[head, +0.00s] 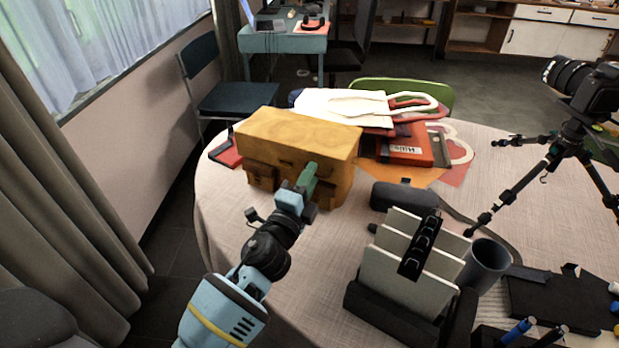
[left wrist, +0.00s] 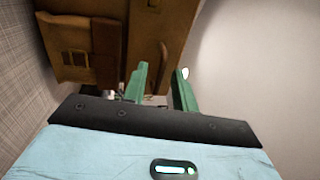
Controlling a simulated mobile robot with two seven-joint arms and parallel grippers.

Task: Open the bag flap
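The bag (head: 338,186) stands upright on the table, brown with pockets on its front. Its yellow-tan flap (head: 298,135) lies closed over the top. My left gripper (head: 309,176) is in front of the bag's front face, towards its right half. In the left wrist view, the bag (left wrist: 110,12) fills the upper left, with a buckled pocket (left wrist: 75,62). There the green fingers of my left gripper (left wrist: 162,88) are apart, close to the bag's edge. A dark brown strip of the bag shows between them; I cannot tell whether they touch it. My right gripper is not in view.
Cloth bags (head: 345,104) and a red box (head: 405,148) lie behind and right of the bag. A dark case (head: 400,197), an upright holder with pale panels (head: 405,280), a grey mug (head: 487,262) and a camera tripod (head: 555,150) stand to the right. The table's left front (head: 225,225) is clear.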

